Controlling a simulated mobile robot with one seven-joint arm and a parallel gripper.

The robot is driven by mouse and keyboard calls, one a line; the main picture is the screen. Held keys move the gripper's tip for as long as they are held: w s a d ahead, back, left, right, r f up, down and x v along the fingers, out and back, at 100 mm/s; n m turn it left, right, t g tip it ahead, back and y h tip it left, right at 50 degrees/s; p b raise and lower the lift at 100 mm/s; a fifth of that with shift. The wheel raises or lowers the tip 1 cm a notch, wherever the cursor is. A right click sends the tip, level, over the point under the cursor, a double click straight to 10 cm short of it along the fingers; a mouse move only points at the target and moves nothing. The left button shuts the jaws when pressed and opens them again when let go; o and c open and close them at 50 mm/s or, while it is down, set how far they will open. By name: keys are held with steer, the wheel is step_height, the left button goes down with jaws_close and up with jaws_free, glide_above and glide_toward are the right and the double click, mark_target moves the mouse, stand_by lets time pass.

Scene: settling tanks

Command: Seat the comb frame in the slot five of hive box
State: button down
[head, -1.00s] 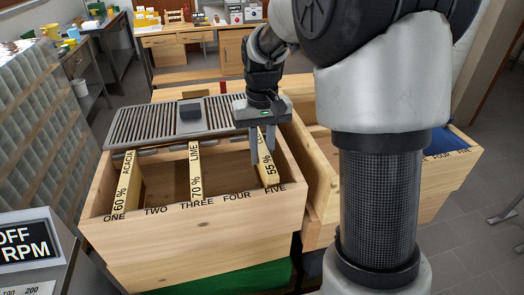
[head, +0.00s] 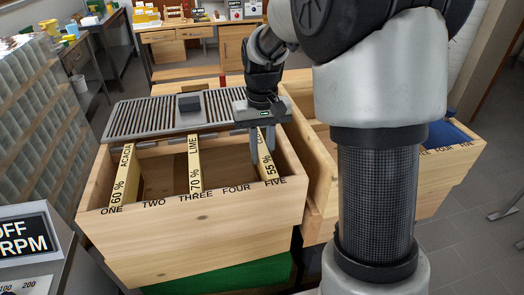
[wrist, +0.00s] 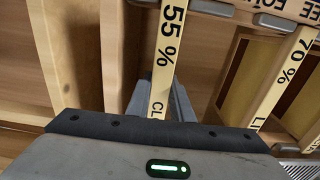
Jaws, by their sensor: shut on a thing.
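The comb frame (head: 267,166) is a pale top bar marked "55 %" in the head view. It lies front to back along the right side of the wooden hive box (head: 195,233), its front end at the rim label FIVE. My gripper (head: 263,150) is shut on its bar from above. In the wrist view the bar (wrist: 167,45) runs up between my fingers (wrist: 160,100), which partly cover its lettering. The comb below the bar is hidden, so I cannot tell whether the bar rests fully on the rim.
Frames marked ACACIA (head: 122,177) and LIME (head: 195,170) hang at ONE and THREE. A slatted grey grille (head: 150,117) with a dark block (head: 189,103) lies behind the opening. A second wooden box (head: 432,180) stands to the right. TWO and FOUR look empty.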

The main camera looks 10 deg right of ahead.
steer(key=shift+f, duration=0.3)
steer(key=c, duration=1.5)
jaws_free()
step_height(320, 180, up, 18)
steer(key=shift+f+p, duration=0.25)
steer(key=shift+p, duration=0.85)
